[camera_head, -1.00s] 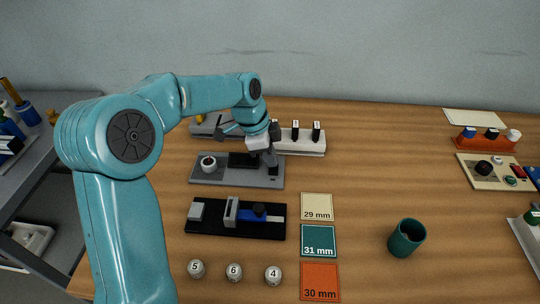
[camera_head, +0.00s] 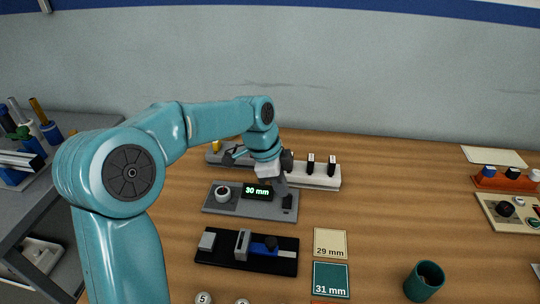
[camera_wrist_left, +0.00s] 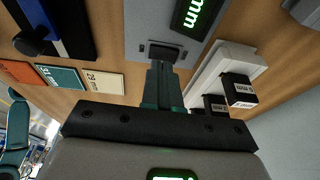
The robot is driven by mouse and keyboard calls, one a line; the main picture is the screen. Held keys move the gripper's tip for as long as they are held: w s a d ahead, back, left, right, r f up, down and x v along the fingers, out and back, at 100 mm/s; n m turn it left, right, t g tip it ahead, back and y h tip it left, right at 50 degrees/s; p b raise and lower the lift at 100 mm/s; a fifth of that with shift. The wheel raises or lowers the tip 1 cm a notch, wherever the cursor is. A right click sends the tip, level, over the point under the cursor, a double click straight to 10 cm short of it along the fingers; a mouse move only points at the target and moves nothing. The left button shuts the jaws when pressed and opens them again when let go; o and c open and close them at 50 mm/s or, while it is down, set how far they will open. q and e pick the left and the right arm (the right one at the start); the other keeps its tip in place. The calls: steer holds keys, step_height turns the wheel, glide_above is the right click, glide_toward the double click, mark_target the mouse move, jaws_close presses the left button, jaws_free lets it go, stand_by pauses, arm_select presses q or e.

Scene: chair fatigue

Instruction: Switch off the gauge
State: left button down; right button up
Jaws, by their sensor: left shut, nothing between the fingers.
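The gauge (camera_head: 230,208) is a grey panel with a round knob (camera_head: 223,192) on its left. Its display (camera_head: 257,191) is lit and reads "30 mm" in green. A dark switch (camera_head: 288,202) sits at the panel's right end. My left gripper (camera_head: 283,189) is shut and empty, pointing down right at the switch. In the left wrist view, the shut fingers (camera_wrist_left: 160,72) reach the near edge of the dark switch (camera_wrist_left: 166,51); I cannot tell whether they touch it. The lit display (camera_wrist_left: 194,14) shows beside it, partly cut off.
A black fixture (camera_head: 220,255) with a blue slider stands in front of the gauge. A pale rack (camera_head: 325,180) with black-handled pieces stands behind. Labelled cards (camera_head: 330,243) and a green cup (camera_head: 424,282) are to the front right. The table's middle right is clear.

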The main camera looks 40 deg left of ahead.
arm_select(q)
steer(key=p+v, duration=0.2)
steer(key=v, duration=1.1)
steer(key=shift+s, duration=0.2)
